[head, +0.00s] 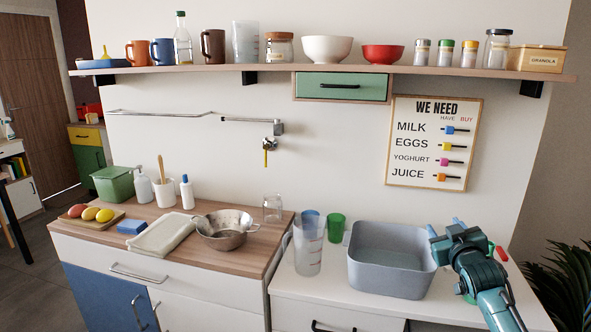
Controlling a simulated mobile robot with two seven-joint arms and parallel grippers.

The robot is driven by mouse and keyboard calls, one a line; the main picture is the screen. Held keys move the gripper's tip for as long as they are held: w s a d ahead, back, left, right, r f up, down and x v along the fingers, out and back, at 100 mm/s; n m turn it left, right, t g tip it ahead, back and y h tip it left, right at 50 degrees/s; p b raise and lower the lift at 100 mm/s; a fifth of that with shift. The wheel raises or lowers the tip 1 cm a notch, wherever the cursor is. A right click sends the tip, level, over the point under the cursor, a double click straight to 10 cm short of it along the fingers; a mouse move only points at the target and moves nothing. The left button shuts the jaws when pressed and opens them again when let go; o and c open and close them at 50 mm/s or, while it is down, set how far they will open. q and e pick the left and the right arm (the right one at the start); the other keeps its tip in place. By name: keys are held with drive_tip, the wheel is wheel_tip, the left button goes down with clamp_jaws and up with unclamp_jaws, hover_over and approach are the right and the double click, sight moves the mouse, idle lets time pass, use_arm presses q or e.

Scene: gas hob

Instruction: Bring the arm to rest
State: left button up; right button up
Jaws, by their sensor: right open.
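My right gripper (446,226) is at the right of the head view, on a teal arm that comes in from the lower right. Its two blue fingers point up and away, spread apart with nothing between them. It is over the right end of the white counter, just right of the grey basin (390,262). I cannot tell whether it touches the basin. My left gripper is not in view.
A red item (501,254) is partly hidden behind my arm. A colander (226,230) is on the wooden counter. A shelf (330,69) runs above.

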drive_tip(key=s+a+f+n+g+y, duration=0.1)
drive_tip(key=s+a+f+g+y, duration=0.1)
drive_tip(key=s+a+f, duration=0.6)
drive_tip(key=s+a+f+g+y, duration=0.1)
drive_tip(key=s+a+f, duration=0.3)
drive_tip(key=s+f, duration=0.65)
drive_tip(key=s+a+f+g, duration=0.1)
drive_tip(key=s+a+f, duration=0.1)
drive_tip(key=s, duration=0.5)
drive_tip(key=s+a+f+g+y, duration=0.1)
drive_tip(key=s+a+f, duration=0.2)
drive_tip(key=s, duration=0.4)
drive_tip(key=s+a+f+g+y, duration=0.1)
drive_tip(key=s+a+f, duration=0.2)
drive_tip(key=s, duration=0.4)
drive_tip(key=shift+a+m, duration=0.3)
drive_tip(key=shift+a, duration=0.45)
